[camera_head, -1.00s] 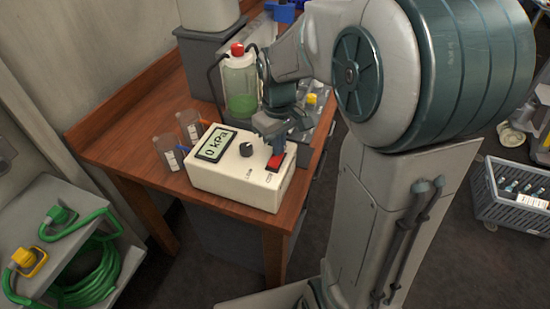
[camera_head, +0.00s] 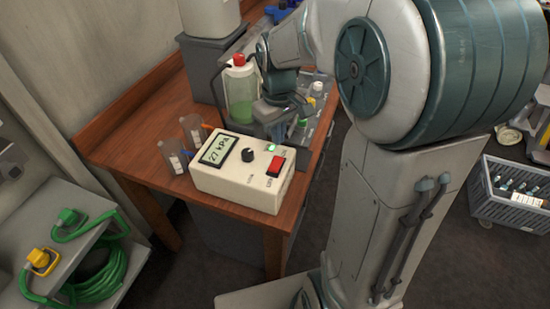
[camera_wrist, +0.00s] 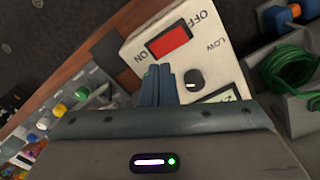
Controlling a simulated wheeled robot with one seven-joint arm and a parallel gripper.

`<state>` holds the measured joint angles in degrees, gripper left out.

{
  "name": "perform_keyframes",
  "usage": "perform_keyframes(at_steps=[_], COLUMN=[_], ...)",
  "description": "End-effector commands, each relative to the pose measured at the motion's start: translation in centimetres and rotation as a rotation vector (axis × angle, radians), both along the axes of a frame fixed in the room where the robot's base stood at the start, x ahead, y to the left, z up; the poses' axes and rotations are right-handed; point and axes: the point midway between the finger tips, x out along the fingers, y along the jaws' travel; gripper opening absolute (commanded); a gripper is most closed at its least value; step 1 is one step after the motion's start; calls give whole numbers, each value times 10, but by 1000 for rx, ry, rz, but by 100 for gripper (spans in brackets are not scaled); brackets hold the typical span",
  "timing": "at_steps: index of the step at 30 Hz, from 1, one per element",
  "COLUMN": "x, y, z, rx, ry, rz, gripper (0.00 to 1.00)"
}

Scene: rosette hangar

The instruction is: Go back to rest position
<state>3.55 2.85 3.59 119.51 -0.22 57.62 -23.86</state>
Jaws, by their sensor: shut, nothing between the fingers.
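My gripper (camera_wrist: 158,84) is shut and empty. In the head view my gripper (camera_head: 298,108) hangs above the back part of the white pump box, clear of it. The white box (camera_head: 226,186) stands on the wooden bench. It has a red rocker switch (camera_head: 276,166), a black knob (camera_head: 248,155), a lit green lamp (camera_head: 271,147) and a display (camera_head: 217,150) that appears to read 27 kPa. In the wrist view the red switch (camera_wrist: 170,41) lies between ON and OFF marks, beyond the fingertips.
A bottle of green liquid with a red cap (camera_head: 239,95) stands close to my gripper's left. Two cups (camera_head: 176,150) stand left of the box on the bench (camera_head: 120,150). Green hose (camera_head: 100,275) lies on a shelf at lower left. A grey crate (camera_head: 510,205) stands at right.

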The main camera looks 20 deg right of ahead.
Motion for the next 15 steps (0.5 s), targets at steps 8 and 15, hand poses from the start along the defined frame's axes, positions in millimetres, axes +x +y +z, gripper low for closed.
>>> perform_keyframes(at_steps=[8, 15], x=[0, 0], y=[0, 0], z=[9, 9], rx=[0, 0], ry=[0, 0], rz=[0, 0], gripper=[0, 0])
